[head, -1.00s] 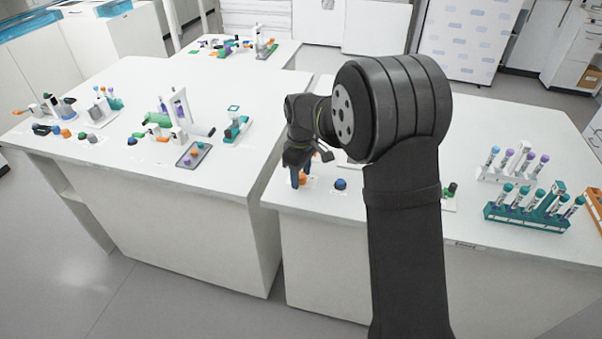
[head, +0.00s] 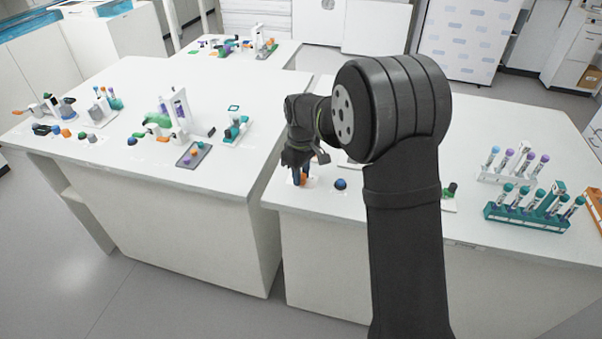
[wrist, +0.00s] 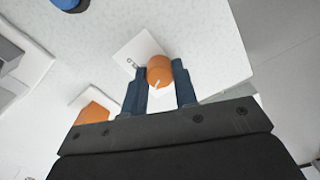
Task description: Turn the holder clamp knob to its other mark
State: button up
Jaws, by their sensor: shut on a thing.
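The orange knob (wrist: 159,70) stands on a white plate (wrist: 134,50) with a small printed mark, near the table's edge. A pale pointer line shows on the knob's top. My gripper (wrist: 160,82) is shut on the knob, with one dark blue finger on each side of it. In the head view my gripper (head: 299,174) points down at the table's front left corner, and little of the knob shows there. Which mark the pointer line meets cannot be told.
A blue knob (head: 340,184) stands to the right of my gripper, and another orange piece (wrist: 93,115) lies close by in the wrist view. Racks of capped tubes (head: 528,205) stand at the table's right. A gap separates this table from the left one.

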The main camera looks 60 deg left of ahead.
jog(key=m, duration=1.2)
jog(key=shift+m, duration=0.4)
dwell(0.3)
jog(key=o, duration=1)
jog(key=shift+r, duration=0.15)
notch_tip(320, 180, up, 17)
jog(key=shift+r, duration=0.1)
